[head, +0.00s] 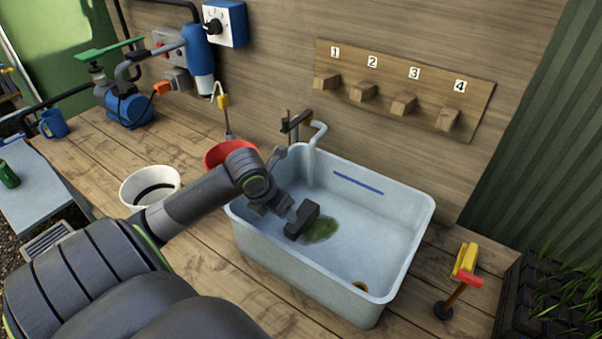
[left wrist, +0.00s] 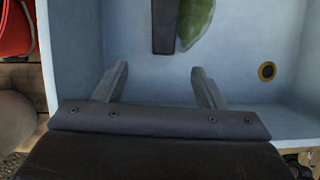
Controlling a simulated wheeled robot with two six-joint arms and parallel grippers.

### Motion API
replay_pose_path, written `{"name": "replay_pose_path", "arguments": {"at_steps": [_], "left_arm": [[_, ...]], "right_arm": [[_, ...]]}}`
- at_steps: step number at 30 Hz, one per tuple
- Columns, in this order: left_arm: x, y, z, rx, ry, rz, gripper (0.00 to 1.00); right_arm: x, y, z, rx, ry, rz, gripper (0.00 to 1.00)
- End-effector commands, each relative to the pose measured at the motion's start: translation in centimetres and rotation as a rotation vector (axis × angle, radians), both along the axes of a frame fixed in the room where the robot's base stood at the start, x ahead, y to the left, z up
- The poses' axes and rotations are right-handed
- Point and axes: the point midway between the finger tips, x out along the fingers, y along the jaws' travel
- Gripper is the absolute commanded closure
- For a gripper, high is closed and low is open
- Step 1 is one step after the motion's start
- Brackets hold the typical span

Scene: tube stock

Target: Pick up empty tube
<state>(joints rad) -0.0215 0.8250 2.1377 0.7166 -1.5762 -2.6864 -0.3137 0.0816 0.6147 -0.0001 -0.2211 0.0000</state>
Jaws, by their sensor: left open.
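My left gripper (head: 286,212) reaches over the pale blue basin (head: 415,235) from its left side. In the left wrist view this gripper (left wrist: 160,69) has its two fingers apart with nothing between them. A dark grey elongated piece (head: 303,221) lies in the basin just beyond the fingertips; it also shows in the left wrist view (left wrist: 164,28). A green patch or leaf-like thing (head: 320,231) lies beside it, also in the left wrist view (left wrist: 199,20). I cannot tell whether either is the empty tube. My right gripper is not in view.
A white bucket (head: 133,189) and a red bucket (head: 214,157) stand left of the basin. A tap (head: 318,130) rises at its back edge. A yellow and red tool (head: 467,270) stands at right. Numbered wooden pegs (head: 404,104) are on the wall.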

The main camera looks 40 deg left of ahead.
Motion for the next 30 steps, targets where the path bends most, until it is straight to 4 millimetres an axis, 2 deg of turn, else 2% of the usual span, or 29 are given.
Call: {"name": "replay_pose_path", "arguments": {"at_steps": [4, 9, 20, 26, 30], "left_arm": [[0.9, -0.1, -2.3, -0.006, 0.002, 0.004, 0.36], [2.0, 0.0, -4.9, -0.004, 0.003, 0.003, 0.36], [3.0, 0.0, -7.0, -0.003, 0.001, 0.002, 0.36], [4.1, -0.4, -9.2, -0.003, 0.002, 0.002, 0.36], [4.6, -0.2, -10.6, -0.002, 0.001, 0.001, 0.36]], "right_arm": [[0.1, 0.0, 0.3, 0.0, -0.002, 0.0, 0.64], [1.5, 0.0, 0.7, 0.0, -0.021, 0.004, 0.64], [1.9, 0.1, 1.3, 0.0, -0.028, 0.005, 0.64], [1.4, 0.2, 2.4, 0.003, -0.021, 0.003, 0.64], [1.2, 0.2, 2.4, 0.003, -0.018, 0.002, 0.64]]}}
